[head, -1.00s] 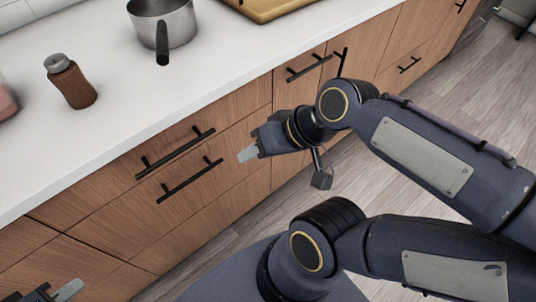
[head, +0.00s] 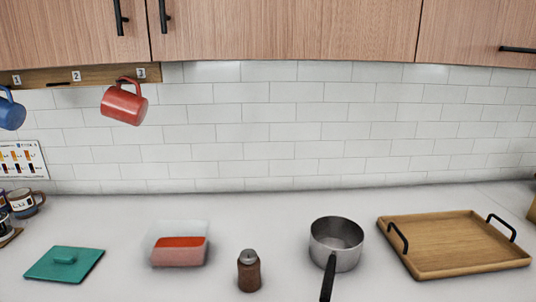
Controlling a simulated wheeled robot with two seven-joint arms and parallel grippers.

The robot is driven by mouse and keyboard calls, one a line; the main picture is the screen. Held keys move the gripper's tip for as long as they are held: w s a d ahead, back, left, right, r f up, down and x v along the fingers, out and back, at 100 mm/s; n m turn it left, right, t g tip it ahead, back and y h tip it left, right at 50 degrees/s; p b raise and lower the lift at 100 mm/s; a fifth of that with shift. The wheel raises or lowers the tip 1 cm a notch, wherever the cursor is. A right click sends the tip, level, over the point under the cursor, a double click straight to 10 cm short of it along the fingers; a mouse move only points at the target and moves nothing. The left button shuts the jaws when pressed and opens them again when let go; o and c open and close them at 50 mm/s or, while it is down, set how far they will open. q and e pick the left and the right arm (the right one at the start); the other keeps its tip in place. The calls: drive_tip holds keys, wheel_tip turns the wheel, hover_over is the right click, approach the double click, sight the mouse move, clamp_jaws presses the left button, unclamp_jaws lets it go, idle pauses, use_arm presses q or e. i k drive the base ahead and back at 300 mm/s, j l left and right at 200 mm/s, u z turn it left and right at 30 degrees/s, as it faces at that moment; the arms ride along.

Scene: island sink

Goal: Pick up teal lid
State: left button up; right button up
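The teal lid (head: 82,266) lies flat on the white counter at the lower left of the head view, with its raised handle facing up. A clear container with red contents (head: 180,246) stands to the right of the lid, apart from it. Neither of my grippers shows in the head view now, so their place relative to the lid cannot be seen.
A brown shaker (head: 249,272), a steel pot (head: 337,243) and a wooden tray (head: 470,262) with black handles stand to the right. Mugs (head: 25,202) stand at the far left. A red mug (head: 124,103) hangs above. Counter around the lid is clear.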

sight(66, 264)
drive_tip(key=u, duration=1.45)
